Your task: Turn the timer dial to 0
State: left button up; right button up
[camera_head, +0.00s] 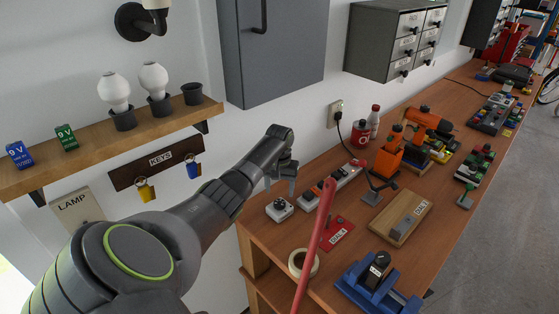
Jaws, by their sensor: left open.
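A small white box with a dark round dial (279,207) sits near the left end of the wooden workbench, by the wall. It looks like the timer; its markings are too small to read. My left arm comes in from the lower left. My left gripper (281,183) points down just above and behind the dial, open and empty. It appears apart from the dial, though the exact gap is hard to judge. My right gripper is out of view.
A power strip (331,187) lies right of the dial. A red bar (316,240) rises in front of the bench, near a tape roll (303,263) and a blue vise (378,286). A grey cabinet (275,50) and a shelf with bulbs (100,145) are on the wall.

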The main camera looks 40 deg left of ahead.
aim_at(280, 203)
pick_arm(q)
notch_tip(280, 203, up, 12)
jog(key=b, duration=0.3)
jog(key=shift+f, duration=0.15)
jog(key=shift+f, duration=0.1)
